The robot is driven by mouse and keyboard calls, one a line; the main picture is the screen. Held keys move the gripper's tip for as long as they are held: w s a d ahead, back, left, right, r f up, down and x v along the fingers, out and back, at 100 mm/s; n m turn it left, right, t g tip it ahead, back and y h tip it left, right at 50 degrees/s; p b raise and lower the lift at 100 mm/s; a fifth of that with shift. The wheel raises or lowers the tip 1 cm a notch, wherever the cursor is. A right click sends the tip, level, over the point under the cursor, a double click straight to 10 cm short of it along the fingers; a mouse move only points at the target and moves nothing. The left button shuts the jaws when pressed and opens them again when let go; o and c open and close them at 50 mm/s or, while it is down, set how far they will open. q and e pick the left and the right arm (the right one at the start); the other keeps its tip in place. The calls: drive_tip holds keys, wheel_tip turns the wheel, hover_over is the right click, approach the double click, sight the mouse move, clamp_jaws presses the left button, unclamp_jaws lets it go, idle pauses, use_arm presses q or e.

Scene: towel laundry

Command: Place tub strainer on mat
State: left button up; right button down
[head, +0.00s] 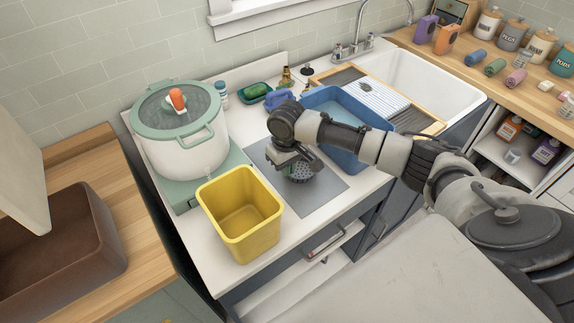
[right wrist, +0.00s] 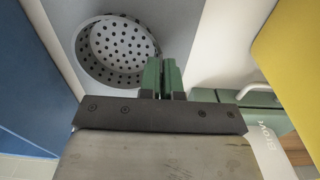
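The tub strainer (head: 300,174) is a round grey metal bowl full of small holes, low over the grey mat (head: 328,190) on the white counter. It also shows in the right wrist view (right wrist: 112,50), with the mat around it. I cannot tell whether it touches the mat. My right gripper (head: 285,163) reaches down over the mat. Its green fingers (right wrist: 162,72) are almost together, with the strainer's rim at their tips, and look shut on that rim. The exact contact is hidden. My left gripper is not in view.
A yellow bin (head: 241,222) stands at the mat's left front. A white pot (head: 185,145) with a green lid is behind it. A blue tub (head: 343,150) borders the mat on the right, before the sink (head: 440,90). The mat's front part is clear.

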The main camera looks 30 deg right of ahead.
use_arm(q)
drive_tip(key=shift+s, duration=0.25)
use_arm(e)
drive_tip(key=shift+f, duration=0.15)
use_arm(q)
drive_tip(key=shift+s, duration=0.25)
use_arm(e)
drive_tip(key=c, duration=1.3)
unclamp_jaws()
drive_tip(key=shift+c, duration=0.2)
use_arm(q)
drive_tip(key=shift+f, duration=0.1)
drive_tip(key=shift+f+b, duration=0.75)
drive_tip(key=shift+b, duration=0.05)
use_arm(e)
wheel_tip(320, 180, up, 12)
drive_tip(key=shift+r, duration=0.2)
